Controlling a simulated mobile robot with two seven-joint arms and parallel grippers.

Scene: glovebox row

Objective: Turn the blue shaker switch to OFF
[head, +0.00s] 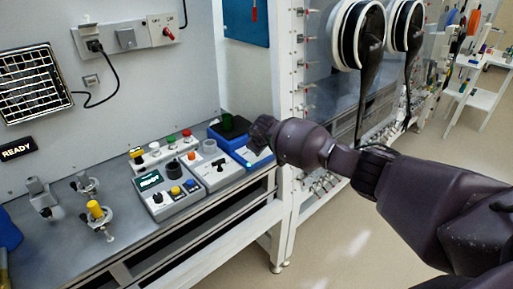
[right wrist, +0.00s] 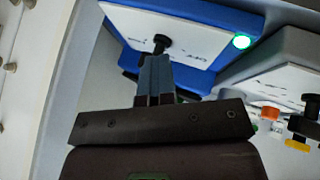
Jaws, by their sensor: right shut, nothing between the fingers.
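The blue shaker (head: 228,138) stands at the right end of the bench, partly hidden behind my right gripper (head: 259,134). In the right wrist view the shaker (right wrist: 245,20) shows a white top panel with a black switch (right wrist: 160,41) and a lit green lamp (right wrist: 241,41). An upside-down label that looks like OFF is to the right of the switch; a fainter label is to its left. My right gripper (right wrist: 156,62) is shut and empty, its fingertips just beside the switch; I cannot tell if they touch. My left gripper is not in view.
A grey box (head: 212,168) with an orange knob stands beside the shaker, also in the right wrist view (right wrist: 285,50). Further left is another control box (head: 165,198). A white frame post (head: 285,200) rises right of the bench end. Several metal fittings stand on the left bench.

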